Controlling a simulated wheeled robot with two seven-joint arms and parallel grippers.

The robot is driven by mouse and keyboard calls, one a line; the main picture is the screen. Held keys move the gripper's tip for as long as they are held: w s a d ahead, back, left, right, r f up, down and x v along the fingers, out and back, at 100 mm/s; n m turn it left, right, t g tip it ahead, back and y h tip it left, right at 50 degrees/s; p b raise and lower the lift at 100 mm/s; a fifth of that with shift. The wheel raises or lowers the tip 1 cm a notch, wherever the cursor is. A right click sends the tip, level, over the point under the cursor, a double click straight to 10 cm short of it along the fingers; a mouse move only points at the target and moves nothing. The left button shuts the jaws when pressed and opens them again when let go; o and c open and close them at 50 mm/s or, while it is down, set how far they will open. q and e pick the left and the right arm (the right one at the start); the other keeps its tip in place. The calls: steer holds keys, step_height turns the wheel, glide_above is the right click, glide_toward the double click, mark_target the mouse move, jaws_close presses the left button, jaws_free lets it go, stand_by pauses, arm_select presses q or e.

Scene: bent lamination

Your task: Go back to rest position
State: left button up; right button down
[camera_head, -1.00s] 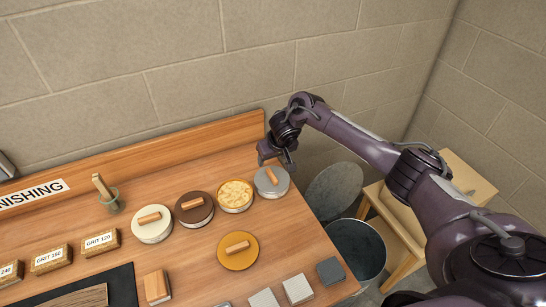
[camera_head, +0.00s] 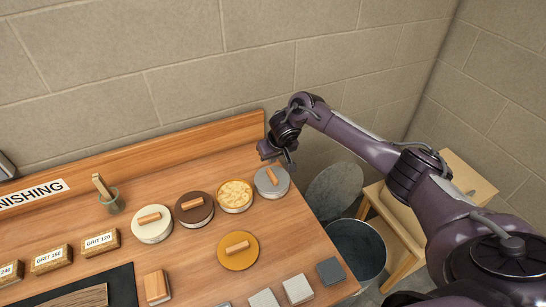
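My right arm comes in from the right, and its gripper (camera_head: 280,156) hangs over the back right corner of the wooden workbench (camera_head: 190,265). The gripper is just behind and above a round grey-lidded tin (camera_head: 271,182) with a wooden handle. Its fingers are small and dark here, and I cannot tell whether they are open or shut. I see nothing held in it. My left gripper is not in view.
An open tin with yellowish contents (camera_head: 235,195), a brown-lidded tin (camera_head: 194,208) and a white-lidded tin (camera_head: 152,223) stand in a row. A yellow lid (camera_head: 238,250) lies in front. A metal bin (camera_head: 358,248) and wooden stool (camera_head: 400,255) stand right of the bench.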

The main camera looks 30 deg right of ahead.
mark_target(272, 173)
steer(key=shift+f, duration=0.15)
stand_by(0.7)
steer(key=shift+f+b, duration=1.65)
steer(key=shift+f, duration=1.25)
steer(key=shift+r, duration=0.1)
step_height(272, 173, up, 2)
steer(key=p, duration=0.3)
steer(key=shift+r, duration=2.5)
